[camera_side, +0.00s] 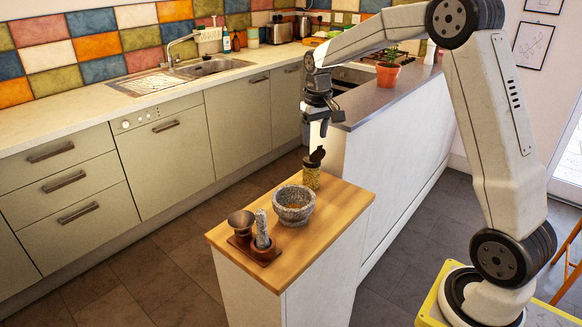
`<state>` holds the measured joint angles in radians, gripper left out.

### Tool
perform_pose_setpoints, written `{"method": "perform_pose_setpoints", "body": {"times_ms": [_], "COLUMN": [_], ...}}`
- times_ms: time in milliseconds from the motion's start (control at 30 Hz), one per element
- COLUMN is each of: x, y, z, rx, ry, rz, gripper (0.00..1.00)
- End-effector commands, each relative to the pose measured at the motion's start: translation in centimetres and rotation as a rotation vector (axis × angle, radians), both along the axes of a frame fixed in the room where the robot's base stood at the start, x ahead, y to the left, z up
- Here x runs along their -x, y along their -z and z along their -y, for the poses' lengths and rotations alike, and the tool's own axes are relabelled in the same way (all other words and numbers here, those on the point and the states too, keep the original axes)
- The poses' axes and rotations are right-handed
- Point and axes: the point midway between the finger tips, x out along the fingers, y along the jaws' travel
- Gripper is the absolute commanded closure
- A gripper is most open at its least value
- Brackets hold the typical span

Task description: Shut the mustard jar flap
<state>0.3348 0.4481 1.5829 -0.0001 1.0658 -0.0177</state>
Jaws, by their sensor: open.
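The mustard jar (311,178) stands upright at the far end of the wooden counter top. It is small and yellowish. Its dark flap (317,155) is raised, standing tilted up above the jar's mouth. My gripper (316,130) points down a short way above the flap, open and empty. A small gap shows between the fingertips and the flap, though depth is hard to judge from this single view.
A grey stone mortar (294,206) stands close to the jar. A wooden tray (254,251) with a brown funnel-like cup (241,223) and a grey pestle (262,230) is at the front left. The wooden top (318,236) is bare along its right side.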

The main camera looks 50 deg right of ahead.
Motion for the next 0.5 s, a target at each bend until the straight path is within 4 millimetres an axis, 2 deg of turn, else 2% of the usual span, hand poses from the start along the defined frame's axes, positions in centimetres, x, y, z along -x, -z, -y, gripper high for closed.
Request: {"method": "perform_pose_setpoints", "body": {"times_ms": [33, 200, 333, 500], "x": [-0.5, -1.4, -1.6, -1.7], "y": [-0.4, -1.6, -2.1, -2.3], "z": [1.2, 3.8, 4.8, 5.2], "rx": [-0.002, -0.011, -0.015, -0.017], "ry": [0.018, 0.057, 0.073, 0.078], "rz": [-0.007, -0.029, -0.038, -0.043], "gripper": [0.38, 0.38, 0.38, 0.38]}}
